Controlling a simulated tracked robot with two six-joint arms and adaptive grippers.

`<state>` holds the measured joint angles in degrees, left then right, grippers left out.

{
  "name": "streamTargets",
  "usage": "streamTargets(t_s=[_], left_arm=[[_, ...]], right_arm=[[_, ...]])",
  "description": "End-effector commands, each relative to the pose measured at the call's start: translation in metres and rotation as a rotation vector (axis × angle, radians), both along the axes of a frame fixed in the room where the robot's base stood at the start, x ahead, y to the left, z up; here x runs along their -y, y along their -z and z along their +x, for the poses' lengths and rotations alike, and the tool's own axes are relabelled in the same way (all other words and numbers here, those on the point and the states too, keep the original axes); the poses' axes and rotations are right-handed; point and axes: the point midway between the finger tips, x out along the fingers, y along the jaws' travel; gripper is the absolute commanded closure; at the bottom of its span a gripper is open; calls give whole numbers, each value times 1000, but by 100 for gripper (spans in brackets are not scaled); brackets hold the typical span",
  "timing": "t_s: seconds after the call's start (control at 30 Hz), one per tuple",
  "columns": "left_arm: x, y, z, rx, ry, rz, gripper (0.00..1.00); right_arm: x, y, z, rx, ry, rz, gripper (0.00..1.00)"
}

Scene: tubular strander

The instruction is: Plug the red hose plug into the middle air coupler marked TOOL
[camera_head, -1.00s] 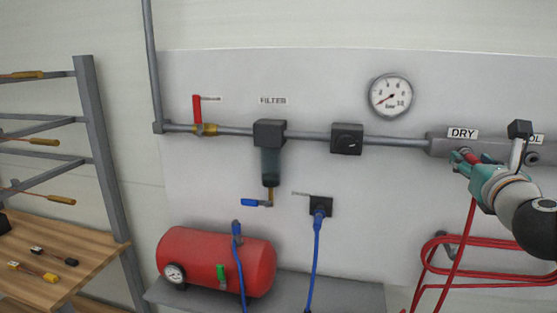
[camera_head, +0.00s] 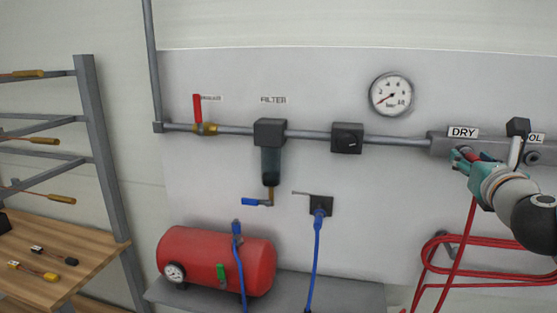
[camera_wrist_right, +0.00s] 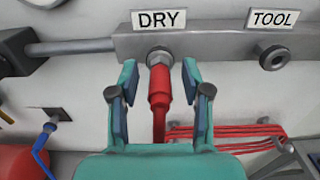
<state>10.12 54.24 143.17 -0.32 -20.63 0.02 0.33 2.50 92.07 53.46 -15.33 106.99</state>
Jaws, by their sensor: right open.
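The red hose plug (camera_wrist_right: 159,83) points up at the coupler under the DRY label (camera_wrist_right: 158,19) in the right wrist view. Its tip meets that coupler; I cannot tell how deep it sits. My right gripper (camera_wrist_right: 158,78) is open, with one finger on each side of the plug and a gap to both. In the head view my right gripper (camera_head: 461,157) is at the DRY coupler and partly hides the plug. The TOOL coupler (camera_wrist_right: 273,56), under the TOOL label (camera_wrist_right: 273,19), is empty. My left gripper is not in view.
A coiled red hose (camera_head: 468,244) hangs below the manifold (camera_wrist_right: 215,43). A pressure gauge (camera_head: 391,95), a filter (camera_head: 270,150) and a red valve lever (camera_head: 197,108) are on the panel. A red tank (camera_head: 216,258) stands at lower left. A rack (camera_head: 90,120) is at far left.

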Motion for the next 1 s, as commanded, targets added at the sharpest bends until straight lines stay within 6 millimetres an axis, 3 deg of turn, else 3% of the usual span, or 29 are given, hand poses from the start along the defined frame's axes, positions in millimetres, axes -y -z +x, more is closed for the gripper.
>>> streamTargets(t_s=[0.67, 0.93, 1.0], left_arm=[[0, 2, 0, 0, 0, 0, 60], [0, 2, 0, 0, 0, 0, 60], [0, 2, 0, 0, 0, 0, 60]], right_arm=[[1, 0, 0, 0, 1, 0, 52], [1, 0, -1, 0, 1, 0, 97], [1, 0, -1, 0, 2, 0, 100]])
